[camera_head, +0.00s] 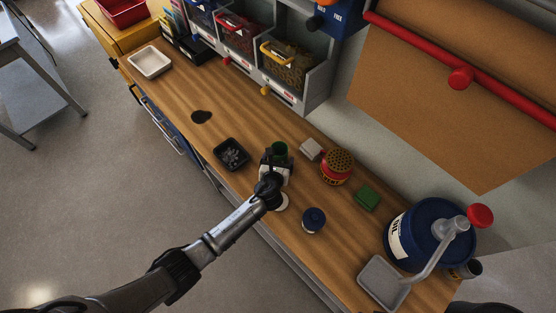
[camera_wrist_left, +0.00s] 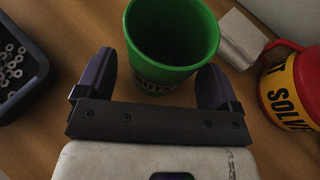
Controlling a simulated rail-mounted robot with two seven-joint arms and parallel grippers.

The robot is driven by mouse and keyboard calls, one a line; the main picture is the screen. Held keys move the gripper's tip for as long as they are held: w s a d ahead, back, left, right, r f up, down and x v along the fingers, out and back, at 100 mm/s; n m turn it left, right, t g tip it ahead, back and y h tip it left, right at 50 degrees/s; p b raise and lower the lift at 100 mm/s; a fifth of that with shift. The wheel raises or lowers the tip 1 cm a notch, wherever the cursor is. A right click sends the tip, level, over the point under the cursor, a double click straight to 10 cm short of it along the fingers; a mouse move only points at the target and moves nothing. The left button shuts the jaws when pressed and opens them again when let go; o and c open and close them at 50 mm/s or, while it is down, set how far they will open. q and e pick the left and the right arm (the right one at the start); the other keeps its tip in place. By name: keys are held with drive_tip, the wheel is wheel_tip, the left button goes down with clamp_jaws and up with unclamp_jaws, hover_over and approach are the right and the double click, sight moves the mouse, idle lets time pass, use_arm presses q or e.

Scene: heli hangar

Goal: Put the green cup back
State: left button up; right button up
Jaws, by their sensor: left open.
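The green cup (camera_head: 279,149) stands upright on the wooden workbench (camera_head: 225,107), its open top facing up. In the left wrist view the cup (camera_wrist_left: 170,45) is large, with dark lettering low on its side, partly hidden by my gripper. My left gripper (camera_head: 277,163) is open at the near side of the cup. In the left wrist view its two dark fingers (camera_wrist_left: 158,80) stand apart on either side of the cup's lower part; I cannot tell if they touch it. My right gripper is not in view.
A black tray of small metal parts (camera_head: 231,154) is left of the cup. A grey block (camera_head: 311,150), a red and yellow solvent can (camera_head: 337,167) and a green block (camera_head: 366,198) are to its right. A blue-lidded jar (camera_head: 313,220) and blue oil drum (camera_head: 428,232) stand farther right.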

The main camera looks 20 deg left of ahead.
use_arm(q)
drive_tip(key=shift+r, duration=0.1)
drive_tip(key=shift+s+r, duration=0.15)
drive_tip(key=p+v, duration=0.2)
drive_tip(key=v, duration=0.8)
drive_tip(key=shift+s+d, duration=0.1)
drive_tip(key=shift+s, duration=0.1)
drive_tip(key=shift+s+d+r, duration=0.1)
drive_tip(key=shift+s+r, duration=0.15)
drive_tip(key=shift+s, duration=0.3)
